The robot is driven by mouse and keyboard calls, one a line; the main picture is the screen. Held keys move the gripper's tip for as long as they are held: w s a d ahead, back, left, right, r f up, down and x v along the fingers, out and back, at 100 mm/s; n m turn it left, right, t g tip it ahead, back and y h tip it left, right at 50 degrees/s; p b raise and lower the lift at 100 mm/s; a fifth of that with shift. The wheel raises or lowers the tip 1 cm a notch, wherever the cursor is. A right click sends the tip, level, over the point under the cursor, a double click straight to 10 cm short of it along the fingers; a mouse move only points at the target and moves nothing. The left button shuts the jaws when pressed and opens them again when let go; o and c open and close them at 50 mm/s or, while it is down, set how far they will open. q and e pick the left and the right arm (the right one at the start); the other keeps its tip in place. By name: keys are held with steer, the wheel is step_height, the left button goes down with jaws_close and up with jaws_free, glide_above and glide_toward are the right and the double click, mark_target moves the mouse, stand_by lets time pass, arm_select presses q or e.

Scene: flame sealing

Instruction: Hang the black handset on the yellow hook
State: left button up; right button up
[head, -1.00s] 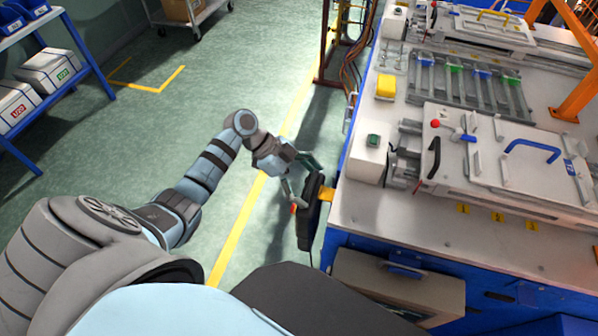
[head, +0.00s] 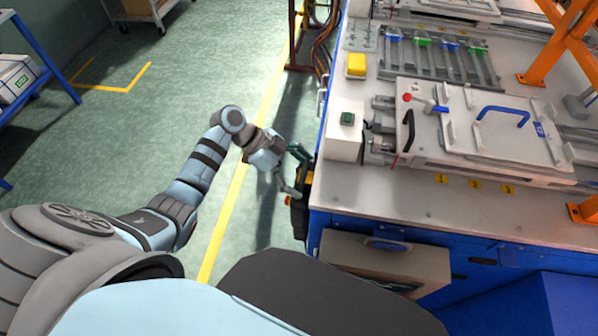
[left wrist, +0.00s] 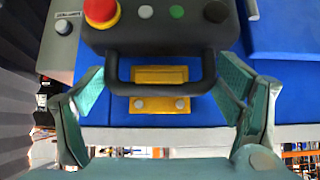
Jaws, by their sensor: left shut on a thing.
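The black handset (head: 299,215) is beside the near left corner of the workbench, with a red button on it. In the left wrist view the handset (left wrist: 160,38) fills the top middle, with a red knob in a yellow ring and a handle loop. My left gripper (head: 293,172) is shut on the handset; its green fingers flank the handle in the left wrist view (left wrist: 163,90). The yellow hook (left wrist: 160,104) is bolted to the blue bench side and shows through and below the handle loop. Whether the handle bears on the hook I cannot tell. My right gripper is out of view.
The workbench (head: 340,185) carries a white box with a green button (head: 346,119), a yellow block (head: 356,65) and clamp fixtures. A drawer unit (head: 420,262) is below its front. Open green floor (head: 130,150) lies to the left.

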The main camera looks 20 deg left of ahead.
arm_select(q)
steer(key=o, duration=1.7)
steer(key=shift+c, duration=0.2)
steer(key=shift+o, duration=0.8)
steer(key=v, duration=1.2)
